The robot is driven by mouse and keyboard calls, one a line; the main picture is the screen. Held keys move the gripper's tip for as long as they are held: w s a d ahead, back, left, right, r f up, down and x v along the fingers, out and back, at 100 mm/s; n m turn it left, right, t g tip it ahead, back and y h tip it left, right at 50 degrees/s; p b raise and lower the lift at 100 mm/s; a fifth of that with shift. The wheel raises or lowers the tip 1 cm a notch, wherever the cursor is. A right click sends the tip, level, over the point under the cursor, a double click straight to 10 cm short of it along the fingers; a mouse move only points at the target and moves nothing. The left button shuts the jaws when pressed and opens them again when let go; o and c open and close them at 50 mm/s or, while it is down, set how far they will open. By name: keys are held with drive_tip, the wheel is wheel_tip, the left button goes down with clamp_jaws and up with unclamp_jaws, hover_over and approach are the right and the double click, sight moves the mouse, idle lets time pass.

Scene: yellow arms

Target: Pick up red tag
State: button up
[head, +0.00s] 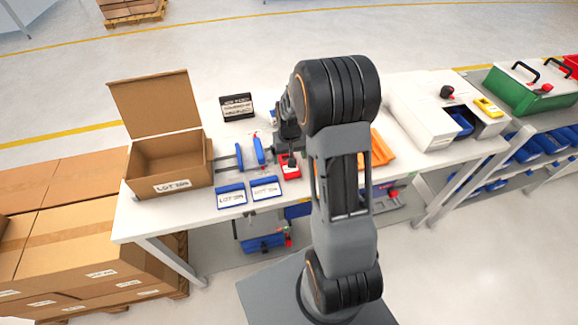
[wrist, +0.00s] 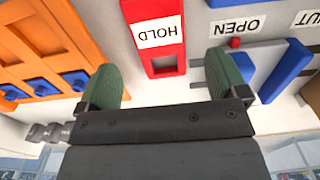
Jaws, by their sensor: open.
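The red tag (wrist: 158,10) carries a white HOLD label and has an opening near its end. It lies on the white table, between and beyond my gripper's fingertips in the wrist view. In the head view the red tag (head: 290,172) shows just below my gripper (head: 288,150), partly covered by it. In the wrist view my gripper (wrist: 167,62) is open, with green finger pads on either side of the tag's end. Nothing is held between them. Whether the pads touch the tag cannot be told.
An orange holder (wrist: 45,40) with blue parts lies left of the tag in the wrist view; a blue piece (wrist: 284,72) and OPEN label are right. In the head view, an open cardboard box (head: 170,160), blue-framed cards (head: 231,196) and a white case (head: 425,110) share the table.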

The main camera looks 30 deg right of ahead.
drive_tip(key=shift+f+p, duration=0.4)
drive_tip(key=shift+f, duration=1.75)
drive_tip(key=shift+c, duration=0.3)
drive_tip(key=c, duration=0.9)
drive_tip(key=shift+r, duration=0.1)
drive_tip(key=shift+c, duration=0.2)
drive_tip(key=shift+r+b, duration=0.35)
drive_tip(key=shift+r, duration=0.25)
drive_tip(key=s+a+r+b, duration=0.2)
drive_tip(key=s+r, duration=0.9)
drive_tip(key=s, duration=0.3)
drive_tip(key=shift+r, duration=0.3)
